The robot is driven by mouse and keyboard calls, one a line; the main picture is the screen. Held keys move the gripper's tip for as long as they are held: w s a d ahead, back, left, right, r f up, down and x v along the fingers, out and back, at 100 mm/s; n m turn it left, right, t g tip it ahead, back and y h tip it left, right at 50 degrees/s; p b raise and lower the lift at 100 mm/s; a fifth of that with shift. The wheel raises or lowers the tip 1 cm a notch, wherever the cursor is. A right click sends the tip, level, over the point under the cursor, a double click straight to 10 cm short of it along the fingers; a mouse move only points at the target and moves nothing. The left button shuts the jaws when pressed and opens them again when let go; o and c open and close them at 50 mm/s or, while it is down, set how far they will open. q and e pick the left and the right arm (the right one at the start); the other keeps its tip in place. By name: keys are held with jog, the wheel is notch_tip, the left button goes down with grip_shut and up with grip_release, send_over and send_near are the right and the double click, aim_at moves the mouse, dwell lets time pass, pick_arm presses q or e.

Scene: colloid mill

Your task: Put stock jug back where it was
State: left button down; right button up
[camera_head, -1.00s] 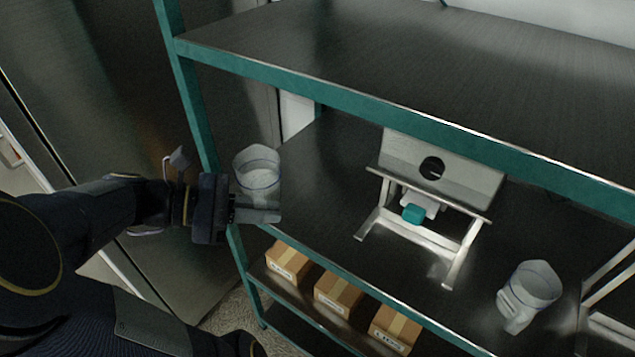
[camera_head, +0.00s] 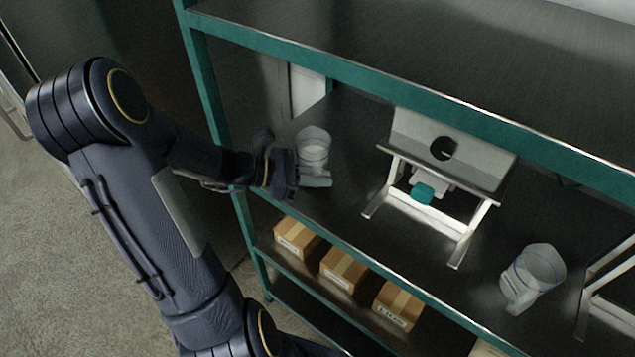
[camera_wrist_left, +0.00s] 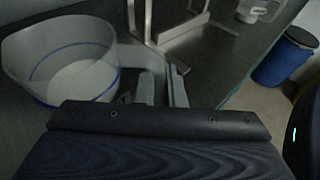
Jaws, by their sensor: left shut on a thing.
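The stock jug (camera_head: 314,146) is a clear, upright jug with a blue line and pale contents, at the left end of the middle shelf (camera_head: 345,205). My left gripper (camera_head: 315,181) is shut on it at its near side, where the fingers hide the handle. I cannot tell whether its base touches the shelf. The jug also shows large at the left of the left wrist view (camera_wrist_left: 75,65), beside the gripper fingers (camera_wrist_left: 155,85). A second, similar jug (camera_head: 535,272) stands on the same shelf to the right. My right gripper is not in view.
A metal stand with a teal part (camera_head: 422,193) stands mid-shelf, right of the held jug. The teal left post (camera_head: 208,90) and the upper shelf edge (camera_head: 380,85) bound the opening. Cardboard boxes (camera_head: 343,270) sit below. A blue drum (camera_wrist_left: 284,57) stands beyond.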

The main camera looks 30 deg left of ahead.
pick_arm(q)
jog(key=shift+f, duration=1)
jog(key=shift+f, duration=0.2)
jog(key=c, duration=1.5)
grip_release()
jog(key=shift+r, duration=0.1)
